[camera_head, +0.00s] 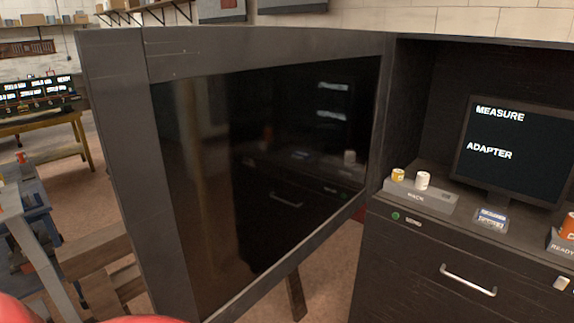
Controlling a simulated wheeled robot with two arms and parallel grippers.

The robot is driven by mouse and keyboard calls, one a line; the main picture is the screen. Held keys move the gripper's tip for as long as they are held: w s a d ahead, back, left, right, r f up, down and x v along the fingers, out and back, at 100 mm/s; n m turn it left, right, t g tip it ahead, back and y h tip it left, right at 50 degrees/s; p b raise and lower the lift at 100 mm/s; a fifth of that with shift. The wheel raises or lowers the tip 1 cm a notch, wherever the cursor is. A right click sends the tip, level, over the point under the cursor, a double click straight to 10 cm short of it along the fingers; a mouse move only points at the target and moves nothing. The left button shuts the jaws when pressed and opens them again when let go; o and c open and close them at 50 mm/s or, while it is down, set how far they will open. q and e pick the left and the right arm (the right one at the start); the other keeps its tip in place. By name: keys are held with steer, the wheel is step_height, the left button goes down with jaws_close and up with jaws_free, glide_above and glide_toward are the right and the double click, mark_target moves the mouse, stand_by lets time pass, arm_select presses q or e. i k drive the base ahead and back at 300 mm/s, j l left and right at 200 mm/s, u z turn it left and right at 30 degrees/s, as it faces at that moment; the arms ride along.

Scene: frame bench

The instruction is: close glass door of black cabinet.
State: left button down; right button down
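The black cabinet (400,255) stands at the right of the head view, with an open compartment above a drawer that has a silver handle (468,280). Its glass door (270,165), a dark pane in a thick dark grey frame (115,140), stands swung wide open. The door reaches from the cabinet's left side toward me and fills the middle and left of the view. Neither of my grippers shows clearly. A blurred red shape sits at the bottom left edge, and I cannot tell what it is.
Inside the cabinet are a monitor (517,150), a grey rack (421,195) with two small rolls, and a small blue-labelled box (491,219). A grey bin (563,243) is at the right edge. Left of the door are a blue-and-grey bench (40,235) and a yellow-framed table (45,122).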

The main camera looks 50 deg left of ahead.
mark_target(262, 167)
steer(key=k+j, duration=0.35)
steer(key=j, duration=0.15)
steer(key=k+j+z, duration=0.15)
steer(key=k+j, duration=0.2)
steer(key=j, duration=0.2)
steer(key=k+j, duration=0.35)
steer(key=j, duration=0.6)
steer(key=k+j+z, duration=0.1)
steer(key=j, duration=0.35)
steer(key=k+j, duration=0.1)
steer(key=j, duration=0.3)
steer(key=k+j, duration=0.1)
steer(key=j, duration=0.35)
steer(key=j+z, duration=0.55)
steer(key=z, duration=0.2)
steer(key=k+l, duration=0.05)
